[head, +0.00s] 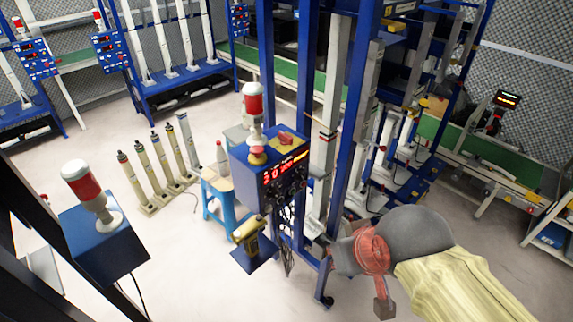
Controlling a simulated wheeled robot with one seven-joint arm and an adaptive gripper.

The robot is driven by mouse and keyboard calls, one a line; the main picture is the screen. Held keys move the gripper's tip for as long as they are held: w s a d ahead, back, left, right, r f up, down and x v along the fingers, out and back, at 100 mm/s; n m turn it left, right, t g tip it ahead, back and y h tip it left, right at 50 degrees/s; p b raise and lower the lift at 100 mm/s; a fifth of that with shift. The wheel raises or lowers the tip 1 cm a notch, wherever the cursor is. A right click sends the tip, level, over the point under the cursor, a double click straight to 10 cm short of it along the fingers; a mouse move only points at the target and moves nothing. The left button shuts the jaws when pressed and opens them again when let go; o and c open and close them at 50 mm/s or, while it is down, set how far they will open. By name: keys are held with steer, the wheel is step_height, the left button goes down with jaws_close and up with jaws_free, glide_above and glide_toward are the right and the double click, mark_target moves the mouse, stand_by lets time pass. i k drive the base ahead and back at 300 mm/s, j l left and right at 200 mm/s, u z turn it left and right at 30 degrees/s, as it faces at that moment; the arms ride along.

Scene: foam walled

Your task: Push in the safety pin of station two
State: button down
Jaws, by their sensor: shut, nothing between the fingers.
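A blue test station (285,165) stands in the middle. It has a red digital display, dark knobs and a red-and-white lamp (253,103) on top. I cannot read a station number, so I cannot tell whether it is station two. Tall blue posts (354,100) rise to its right. My arm comes from the lower right, and my gripper (326,243) is at its left end, beside the lower part of a blue post. My gripper is shut and empty. The safety pin cannot be made out; my arm and the post may hide it. Contact cannot be told.
A second blue box (100,245) with a lamp stands at the near left. A blue stool (222,195) and several upright yellowish cylinders (158,165) stand left of the station. A yellow device (250,232) rests in front. Racks and green conveyors line the back.

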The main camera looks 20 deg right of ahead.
mark_target(417, 120)
steer(key=z, duration=1.25)
